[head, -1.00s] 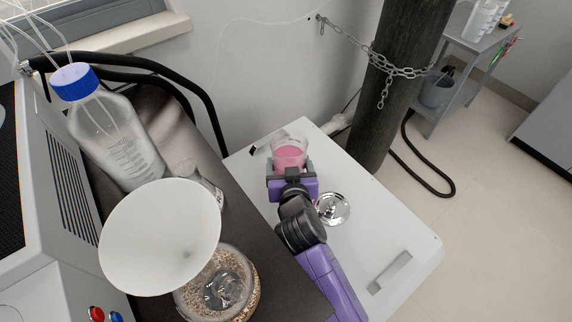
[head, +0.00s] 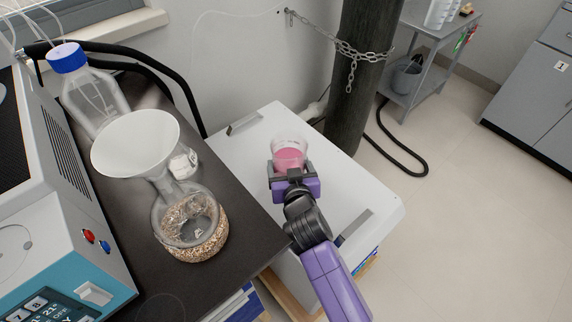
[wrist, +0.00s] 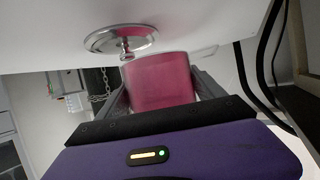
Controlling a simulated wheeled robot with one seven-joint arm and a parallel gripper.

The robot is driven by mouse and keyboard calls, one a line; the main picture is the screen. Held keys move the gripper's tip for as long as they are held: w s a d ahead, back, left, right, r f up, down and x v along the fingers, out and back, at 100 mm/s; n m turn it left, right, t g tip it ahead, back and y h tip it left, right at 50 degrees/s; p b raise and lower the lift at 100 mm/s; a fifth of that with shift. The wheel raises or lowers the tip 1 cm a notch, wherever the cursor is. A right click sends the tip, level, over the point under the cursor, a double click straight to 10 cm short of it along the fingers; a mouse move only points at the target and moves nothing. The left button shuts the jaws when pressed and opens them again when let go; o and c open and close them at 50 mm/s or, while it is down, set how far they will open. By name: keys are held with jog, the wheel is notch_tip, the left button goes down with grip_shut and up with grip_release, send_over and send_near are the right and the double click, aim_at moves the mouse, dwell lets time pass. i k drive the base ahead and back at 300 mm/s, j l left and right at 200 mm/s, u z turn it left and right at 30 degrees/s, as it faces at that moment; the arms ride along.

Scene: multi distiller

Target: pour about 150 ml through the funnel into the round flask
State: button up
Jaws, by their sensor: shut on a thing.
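My gripper (head: 292,174) is shut on a clear beaker of pink liquid (head: 289,154), held upright over the white cabinet top. In the wrist view the pink beaker (wrist: 160,82) sits between the two fingers. The round flask (head: 188,222) stands on the dark bench to the left, in a bed of tan grains or a basket of them. The white funnel (head: 136,142) sits in the flask's neck, its wide mouth up and tilted toward the camera. The funnel is left of my gripper, with a clear gap between them.
A blue-capped bottle (head: 90,92) and a small clear vessel (head: 182,163) stand behind the funnel. A teal and grey instrument (head: 85,245) is at the left. A shiny metal lid (wrist: 121,40) shows in the wrist view. A dark column (head: 352,80) with a chain rises behind the cabinet (head: 330,215).

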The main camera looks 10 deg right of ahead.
aim_at(141, 143)
jog(key=k+l, duration=0.3)
jog(key=k, duration=0.15)
jog(key=k+l, duration=0.25)
jog(key=k, duration=0.15)
